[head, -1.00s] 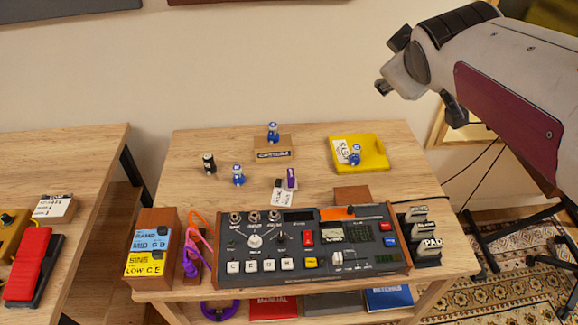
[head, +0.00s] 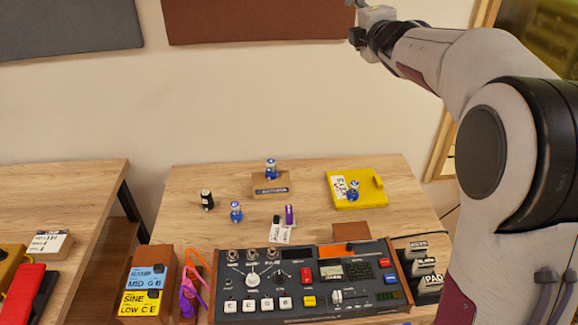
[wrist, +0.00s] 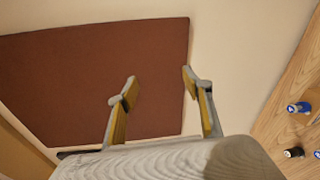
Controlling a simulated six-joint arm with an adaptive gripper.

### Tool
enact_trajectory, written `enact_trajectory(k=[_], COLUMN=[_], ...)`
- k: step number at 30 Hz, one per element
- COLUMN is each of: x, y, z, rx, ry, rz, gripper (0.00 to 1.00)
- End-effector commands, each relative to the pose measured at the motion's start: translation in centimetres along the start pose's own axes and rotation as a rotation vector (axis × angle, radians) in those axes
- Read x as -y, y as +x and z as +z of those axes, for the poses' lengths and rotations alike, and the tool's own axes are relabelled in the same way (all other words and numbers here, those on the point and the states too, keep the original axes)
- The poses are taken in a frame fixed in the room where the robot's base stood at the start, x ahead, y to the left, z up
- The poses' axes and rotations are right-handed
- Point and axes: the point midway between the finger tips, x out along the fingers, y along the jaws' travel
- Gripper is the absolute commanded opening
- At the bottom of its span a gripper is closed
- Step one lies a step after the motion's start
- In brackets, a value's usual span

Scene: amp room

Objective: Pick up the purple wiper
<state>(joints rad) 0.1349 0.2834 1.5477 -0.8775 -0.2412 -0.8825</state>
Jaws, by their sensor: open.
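A small upright purple piece (head: 290,215), which looks like the purple wiper, stands near the middle of the wooden table, beside white label cards (head: 281,233). It is not visible in the wrist view. My gripper (head: 354,22) is high above and behind the table, against the wall at the top of the head view. It is far from the purple piece. In the wrist view, my gripper (wrist: 158,83) has its two fingers apart with nothing between them, facing the wall and a brown panel (wrist: 90,85).
A control console (head: 302,283) fills the table's front. A yellow tray (head: 372,198) holding a blue-topped piece is at right; a wooden block (head: 270,187) is behind. A black-topped piece (head: 207,200) and a blue-topped one (head: 236,211) stand left. A purple looped item (head: 188,296) lies front left.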

Motion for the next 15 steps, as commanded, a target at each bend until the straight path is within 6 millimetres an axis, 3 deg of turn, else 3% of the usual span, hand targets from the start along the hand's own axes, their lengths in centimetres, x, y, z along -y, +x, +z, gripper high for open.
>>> enact_trajectory(k=[6,15], x=[0.7,3.1], y=[4.3,8.9], z=[-1.3,-3.8], rx=[-0.093,-0.229], ry=[-0.200,-0.466], rz=[0.074,0.183], gripper=[0.50,0.50])
